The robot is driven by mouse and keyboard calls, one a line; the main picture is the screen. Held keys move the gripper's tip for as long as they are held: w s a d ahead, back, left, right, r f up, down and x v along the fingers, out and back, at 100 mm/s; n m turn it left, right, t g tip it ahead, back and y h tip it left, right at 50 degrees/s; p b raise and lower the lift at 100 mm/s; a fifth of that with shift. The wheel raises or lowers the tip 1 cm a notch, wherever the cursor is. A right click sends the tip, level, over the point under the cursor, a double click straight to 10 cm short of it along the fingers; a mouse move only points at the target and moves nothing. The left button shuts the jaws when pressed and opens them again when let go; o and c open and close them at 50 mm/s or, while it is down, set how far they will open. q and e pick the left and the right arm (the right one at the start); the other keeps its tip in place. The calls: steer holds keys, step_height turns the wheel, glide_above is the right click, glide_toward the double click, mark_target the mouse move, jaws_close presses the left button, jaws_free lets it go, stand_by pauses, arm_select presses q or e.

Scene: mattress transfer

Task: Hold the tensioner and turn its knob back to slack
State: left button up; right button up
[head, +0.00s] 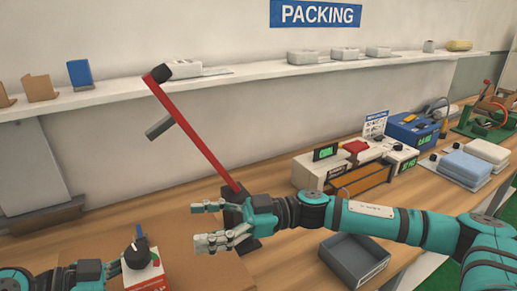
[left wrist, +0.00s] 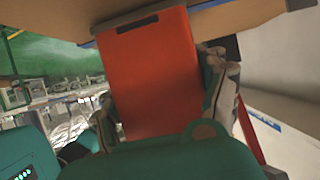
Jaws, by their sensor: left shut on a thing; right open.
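The tensioner (head: 145,272) is a small red and white box with a black knob (head: 137,254) on top, at the lower left of the head view. My left gripper (head: 118,272) is shut on it from the left. In the left wrist view its red body (left wrist: 158,75) fills the space between the fingers; the knob is hidden there. My right gripper (head: 205,224) is open and empty. Its fingers point left, above and to the right of the tensioner, apart from the knob.
A long red bar (head: 195,135) with a black end rises behind my right gripper. A grey tray (head: 354,262) lies on the bench below my right arm. White and blue machines (head: 345,165) stand at the back right. A shelf (head: 240,78) runs along the wall.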

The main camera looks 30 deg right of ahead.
steer(key=w+d+r+m+t+h, duration=0.2)
steer(key=w+d+t, duration=0.3)
steer(key=w+d, duration=0.2)
steer(key=w+d+r+m+t+h, duration=0.1)
steer(key=w+d+t, duration=0.4)
steer(key=d, duration=0.7)
steer(key=shift+w+r+m+t+h, duration=0.3)
steer(key=shift+w+r+m+h, duration=0.15)
steer(key=shift+w, duration=0.5)
steer(key=shift+a, duration=0.1)
steer(key=m+g, duration=0.1)
steer(key=g, duration=0.5)
glide_toward(150, 255)
steer(key=shift+y, duration=0.45)
steer(key=x, duration=1.2)
steer(key=shift+w+a+f, duration=0.1)
steer(key=shift+w+f, duration=0.15)
